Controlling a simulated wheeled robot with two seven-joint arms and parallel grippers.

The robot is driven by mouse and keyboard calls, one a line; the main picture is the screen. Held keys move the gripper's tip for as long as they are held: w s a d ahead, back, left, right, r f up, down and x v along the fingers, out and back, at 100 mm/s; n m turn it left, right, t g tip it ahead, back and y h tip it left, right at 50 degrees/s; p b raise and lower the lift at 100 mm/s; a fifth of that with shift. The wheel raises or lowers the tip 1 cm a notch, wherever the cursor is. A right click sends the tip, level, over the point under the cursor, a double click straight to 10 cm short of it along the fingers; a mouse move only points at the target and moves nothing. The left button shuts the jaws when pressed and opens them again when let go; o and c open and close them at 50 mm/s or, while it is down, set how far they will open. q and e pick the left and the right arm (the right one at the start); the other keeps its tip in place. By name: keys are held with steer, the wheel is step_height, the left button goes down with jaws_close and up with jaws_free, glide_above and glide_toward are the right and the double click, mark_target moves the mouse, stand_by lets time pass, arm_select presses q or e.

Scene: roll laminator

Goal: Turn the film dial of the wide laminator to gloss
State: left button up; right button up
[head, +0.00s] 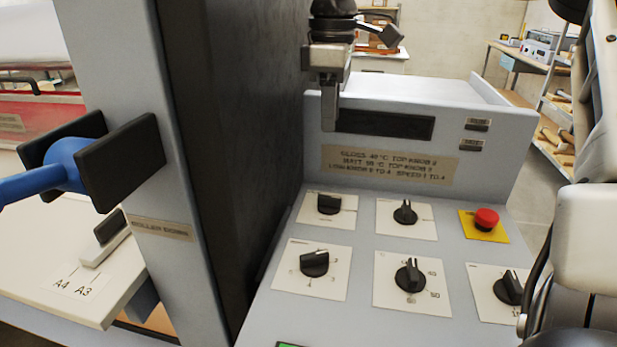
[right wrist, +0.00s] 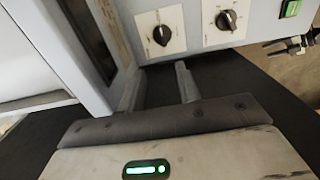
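The wide laminator's sloped grey control panel (head: 361,236) carries several black dials on white plates. The back row has a left dial (head: 328,204) and a middle dial (head: 405,212). The front row has a left dial (head: 314,263), a middle dial (head: 409,275) and a right dial (head: 509,287). Their labels are too small to tell which is the film dial. My right gripper (head: 322,100) hangs above the panel's back left, apart from the dials. In the right wrist view its fingers (right wrist: 158,78) are apart and empty, with two dials (right wrist: 162,35) (right wrist: 227,20) beyond them. My left gripper is out of view.
A tall dark side wall (head: 262,130) stands left of the panel. A blue handle (head: 70,165) with black pads is further left. A red stop button (head: 486,218) sits at the back right. A settings plate (head: 388,165) mentions gloss and matt. Shelving (head: 557,130) stands behind right.

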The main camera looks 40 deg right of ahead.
glide_toward(332, 197)
step_height(332, 197, down, 9)
steer(key=shift+r, duration=0.2)
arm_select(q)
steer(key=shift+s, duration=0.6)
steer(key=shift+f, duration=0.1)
arm_select(e)
jaws_close()
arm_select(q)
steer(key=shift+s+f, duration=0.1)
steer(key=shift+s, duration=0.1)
